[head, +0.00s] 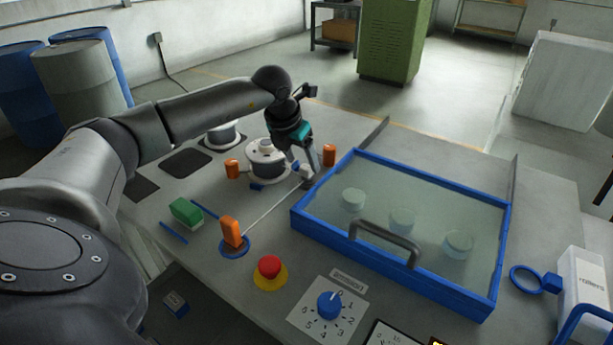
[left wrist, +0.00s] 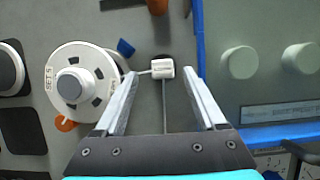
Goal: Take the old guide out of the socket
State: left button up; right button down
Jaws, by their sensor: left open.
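A small white block, seemingly the old guide (left wrist: 162,68), sits at a dark round opening in the table, seemingly the socket (left wrist: 161,59). My left gripper (left wrist: 160,75) points down over it, open, with one finger on each side of the block and a gap on both sides. In the head view my left gripper (head: 307,172) is between the white spool and the blue-framed cover, and its fingers partly hide the guide. A thin wire runs from the block along the table. My right gripper is not in view.
The white spool (left wrist: 82,84) stands left of the gripper. The blue-framed clear cover (head: 300,222) with a grey handle is close on the right. Orange posts (head: 329,155) stand nearby. A red button (head: 269,267) and blue dial (head: 329,305) are in front.

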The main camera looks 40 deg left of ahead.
aim_at(306, 167)
pick_arm(q)
jog(key=x, duration=0.4)
jog(key=shift+w+d, duration=0.1)
jog(key=shift+d, duration=0.05)
jog(key=shift+c, duration=0.4)
grip_shut()
